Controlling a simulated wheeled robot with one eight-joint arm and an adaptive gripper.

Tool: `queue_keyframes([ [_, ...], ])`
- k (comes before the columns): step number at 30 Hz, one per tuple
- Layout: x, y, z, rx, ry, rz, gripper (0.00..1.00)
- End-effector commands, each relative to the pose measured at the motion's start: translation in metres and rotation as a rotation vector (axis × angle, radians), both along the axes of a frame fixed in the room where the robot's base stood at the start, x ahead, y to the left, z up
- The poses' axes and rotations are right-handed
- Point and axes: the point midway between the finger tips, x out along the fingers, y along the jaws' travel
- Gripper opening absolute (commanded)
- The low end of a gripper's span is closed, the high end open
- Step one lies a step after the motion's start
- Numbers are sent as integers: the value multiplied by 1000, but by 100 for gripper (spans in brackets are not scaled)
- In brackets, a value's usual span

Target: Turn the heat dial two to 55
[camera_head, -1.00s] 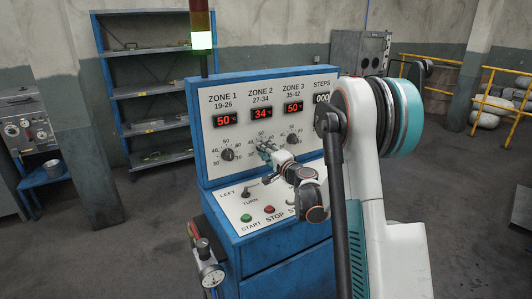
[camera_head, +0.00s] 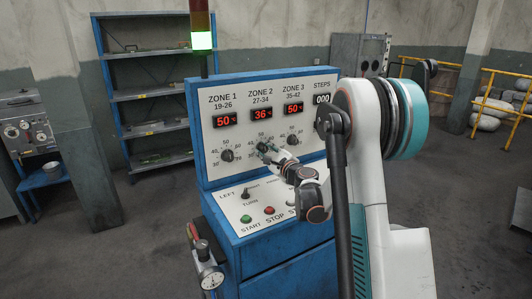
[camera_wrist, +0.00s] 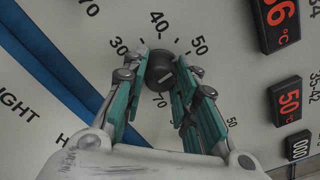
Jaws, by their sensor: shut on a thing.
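Heat dial two is a dark round knob (camera_wrist: 160,70) on the white panel, ringed by printed numbers. In the wrist view it sits between the teal fingers of my gripper (camera_wrist: 162,62), which is shut on it. A pale mark shows on the knob's face. In the head view my gripper (camera_head: 267,149) covers most of this dial, below the red Zone 2 display (camera_head: 261,114), which reads 36 °C. That display is partly cut off in the wrist view.
The Zone 1 dial (camera_head: 227,155) is to the left and the Zone 3 dial (camera_head: 297,139) close to the right; both their displays read 50. Below are a turn switch (camera_head: 250,194), a green start button (camera_head: 246,218) and a red stop button (camera_head: 269,210).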

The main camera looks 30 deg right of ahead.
Motion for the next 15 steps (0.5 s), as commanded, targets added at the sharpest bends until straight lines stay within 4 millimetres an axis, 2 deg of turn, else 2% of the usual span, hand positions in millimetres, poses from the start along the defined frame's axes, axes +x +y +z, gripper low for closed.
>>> queue_keyframes([
  [15, -1, -1, -1, 446, 16, -1, 3],
])
